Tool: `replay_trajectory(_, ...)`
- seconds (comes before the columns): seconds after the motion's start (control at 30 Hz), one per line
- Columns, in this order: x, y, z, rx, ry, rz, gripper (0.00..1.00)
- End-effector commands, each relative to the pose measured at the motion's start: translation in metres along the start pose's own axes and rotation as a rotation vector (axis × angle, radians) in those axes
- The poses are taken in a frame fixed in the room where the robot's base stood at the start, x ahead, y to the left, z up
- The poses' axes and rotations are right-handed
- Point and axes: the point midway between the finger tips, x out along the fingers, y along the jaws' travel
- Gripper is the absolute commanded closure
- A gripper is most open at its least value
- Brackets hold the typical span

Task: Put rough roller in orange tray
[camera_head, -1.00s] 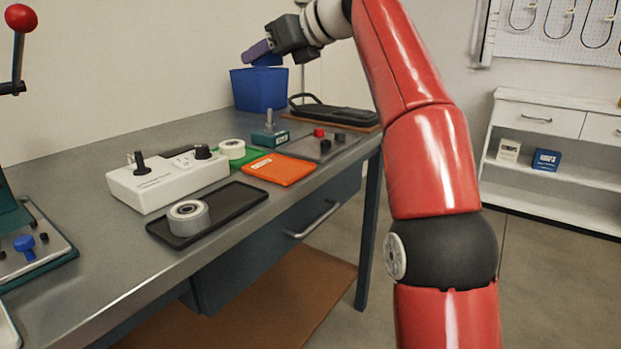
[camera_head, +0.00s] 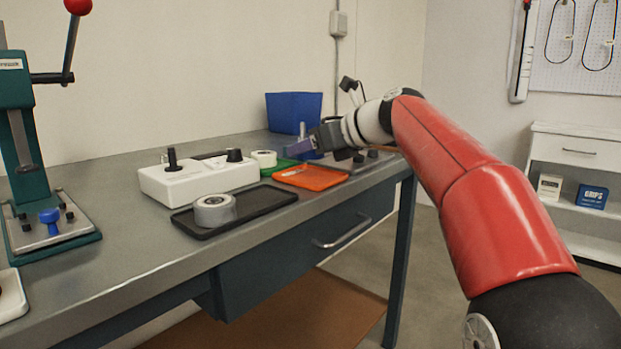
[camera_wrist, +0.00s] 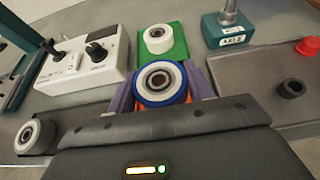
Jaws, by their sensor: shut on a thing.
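My gripper (camera_head: 300,147), with purple fingers, is over the bench near the orange tray (camera_head: 312,178). In the wrist view it is shut on a roller (camera_wrist: 160,83) with a pale face, a blue rim and a dark centre. I take this as the rough roller; its surface texture cannot be told. The orange tray shows partly behind the held roller in the wrist view (camera_wrist: 203,84). The head view does not clearly show the roller or its height above the tray.
A grey roller (camera_head: 214,210) lies on a black tray (camera_head: 262,198). A white roller (camera_head: 264,158) is on a green tray (camera_wrist: 178,38). A white control box (camera_head: 195,180) is left of them. A teal block with a post (camera_wrist: 228,28) and a blue bin (camera_head: 294,112) are farther back.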

Motion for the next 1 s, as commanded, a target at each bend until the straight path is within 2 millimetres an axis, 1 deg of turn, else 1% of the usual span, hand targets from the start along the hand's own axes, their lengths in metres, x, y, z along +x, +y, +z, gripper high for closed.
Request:
replay_trajectory(0.13, 0.004, 0.0, -0.01, 0.0, 0.0, -0.001, 0.77)
replay_trajectory(0.33, 0.015, 0.0, -0.036, 0.001, 0.0, 0.0, 0.77)
replay_trajectory(0.6, 0.015, 0.0, -0.036, 0.0, -0.001, -0.001, 0.77)
replay_trajectory(0.73, 0.016, 0.0, -0.04, 0.0, -0.001, -0.001, 0.77)
replay_trajectory(0.77, 0.016, 0.0, -0.04, 0.0, 0.0, -0.001, 0.46)
replay_trajectory(0.8, 0.016, 0.0, -0.039, 0.0, 0.0, -0.001, 0.41)
replay_trajectory(0.83, 0.016, 0.0, -0.039, 0.0, 0.0, -0.001, 0.39)
replay_trajectory(1.0, 0.016, 0.0, -0.039, 0.0, 0.0, -0.001, 0.39)
